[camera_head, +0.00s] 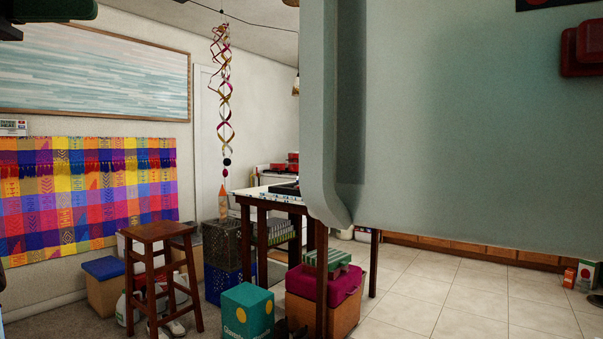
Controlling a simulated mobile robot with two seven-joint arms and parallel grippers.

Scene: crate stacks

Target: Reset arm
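Neither of my grippers can be made out in the head view. A dark shape at the upper left corner may be part of my own arm, but no fingers show. A dark patterned crate (221,246) stands on a blue crate (213,285) by the back wall. A box with a magenta lid (329,287) stands on the floor at the centre, with a green case (327,258) on top.
A large grey-green panel (460,130) fills the upper right, very near, hiding what is behind. A wooden stool (157,232) stands at left, a teal box (248,311) in front. A dark-legged table (321,285) is at centre. Tiled floor (470,290) at right is mostly clear.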

